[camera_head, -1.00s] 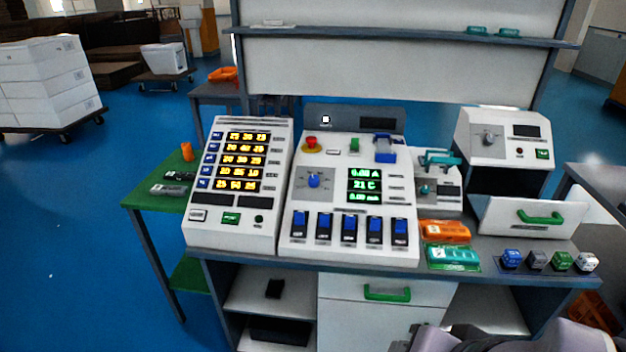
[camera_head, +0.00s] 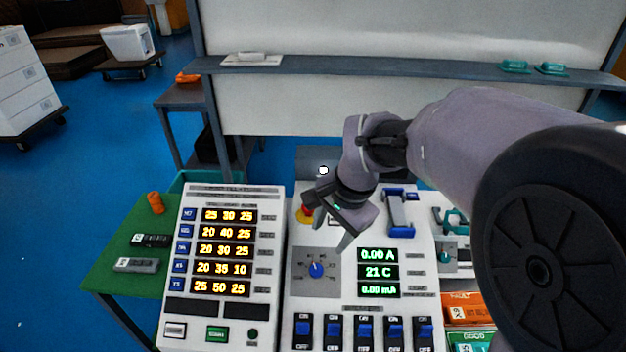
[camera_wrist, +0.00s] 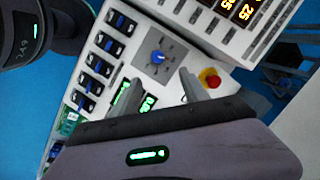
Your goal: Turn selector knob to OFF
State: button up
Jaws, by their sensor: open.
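The selector knob (camera_head: 316,269) is a small blue knob on a grey square plate on the white control panel (camera_head: 337,300). It also shows in the wrist view (camera_wrist: 157,57), where nothing touches it. Its pointer direction and the plate's labels are too small to read. My gripper (camera_head: 327,230) is open and empty, above the panel and just above the knob in the head view. In the wrist view the two fingers (camera_wrist: 158,84) stand apart, with the knob beyond and between their tips.
A red emergency button (camera_wrist: 209,77) sits close to one finger in the wrist view. A green-lit display (camera_head: 378,272) is right of the knob, and rocker switches (camera_head: 364,328) line the panel's front. A timer panel (camera_head: 222,262) stands to the left.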

aim_at(315, 270)
jog(key=b+x, duration=0.2)
jog(key=x, duration=0.3)
jog(key=b+x, duration=0.1)
jog(key=x, duration=0.4)
jog(key=b+x, duration=0.2)
jog(key=x, duration=0.4)
jog(key=shift+s+d+f+b, duration=0.1)
jog(key=shift+s+f+b, duration=0.1)
jog(key=shift+s+b, duration=0.1)
grip_shut()
